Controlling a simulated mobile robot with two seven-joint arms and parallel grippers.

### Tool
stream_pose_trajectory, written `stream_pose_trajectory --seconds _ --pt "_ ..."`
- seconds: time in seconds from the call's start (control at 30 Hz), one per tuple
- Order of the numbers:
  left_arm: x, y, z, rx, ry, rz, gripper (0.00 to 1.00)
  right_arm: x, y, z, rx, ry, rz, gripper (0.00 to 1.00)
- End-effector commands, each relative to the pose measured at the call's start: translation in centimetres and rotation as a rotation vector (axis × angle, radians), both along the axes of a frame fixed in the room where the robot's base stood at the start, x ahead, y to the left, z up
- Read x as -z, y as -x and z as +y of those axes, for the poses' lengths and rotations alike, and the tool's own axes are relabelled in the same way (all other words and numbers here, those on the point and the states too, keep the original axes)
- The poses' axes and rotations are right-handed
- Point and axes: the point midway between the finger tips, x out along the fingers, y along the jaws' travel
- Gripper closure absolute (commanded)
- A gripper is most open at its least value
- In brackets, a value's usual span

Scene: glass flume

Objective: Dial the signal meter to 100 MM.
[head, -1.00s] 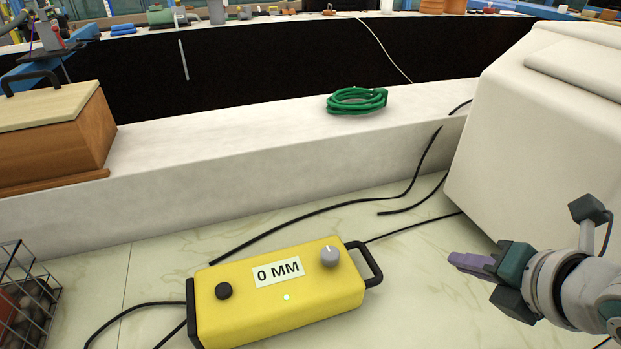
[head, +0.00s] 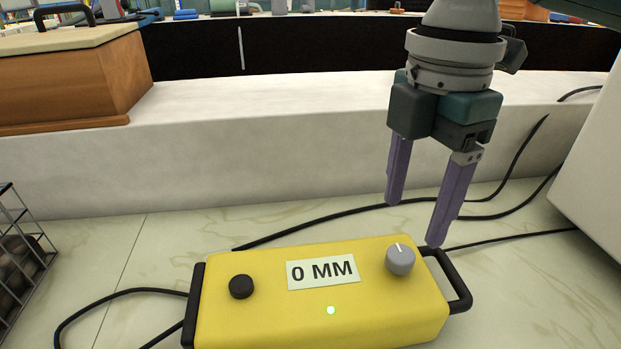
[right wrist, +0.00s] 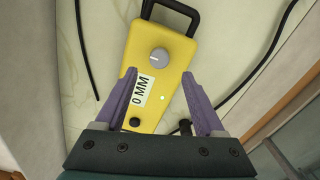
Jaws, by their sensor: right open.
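The yellow signal meter (head: 320,300) lies on the pale tiled surface, and its label (head: 323,272) reads 0 MM. A grey dial knob (head: 400,259) with a white pointer line is on its right part, a black knob (head: 241,287) on its left, and a lit green light (head: 331,310) below the label. My right gripper (head: 415,222) is open and empty, pointing down above and behind the grey knob, apart from it. In the right wrist view the meter (right wrist: 172,85) and grey knob (right wrist: 159,60) show beyond the open fingers (right wrist: 165,85). My left gripper is out of view.
A black handle (head: 458,280) is on the meter's right end. Black cables (head: 330,216) run behind and left of it. A wooden box (head: 70,85) stands on the white ledge (head: 250,130), a wire basket (head: 22,258) at far left, and a white housing (head: 590,165) at right.

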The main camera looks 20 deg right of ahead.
Motion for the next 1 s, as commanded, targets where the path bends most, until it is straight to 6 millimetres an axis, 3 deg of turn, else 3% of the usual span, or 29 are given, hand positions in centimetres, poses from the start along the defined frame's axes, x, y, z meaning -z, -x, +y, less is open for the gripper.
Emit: stream_pose_trajectory --seconds 0.1,0.3,0.7,1.0 --pt "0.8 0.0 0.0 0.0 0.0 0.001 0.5 2.8 0.1 0.0 -0.001 -0.001 0.002 0.29" --pt "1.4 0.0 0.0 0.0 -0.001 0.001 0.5 5.7 0.0 0.0 -0.002 0.0 -0.001 0.29" --pt "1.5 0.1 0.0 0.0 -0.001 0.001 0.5 6.6 0.0 0.0 -0.003 0.0 -0.003 0.29" --pt "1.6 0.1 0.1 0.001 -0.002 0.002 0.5 6.6 0.0 0.0 -0.003 0.0 -0.004 0.62"
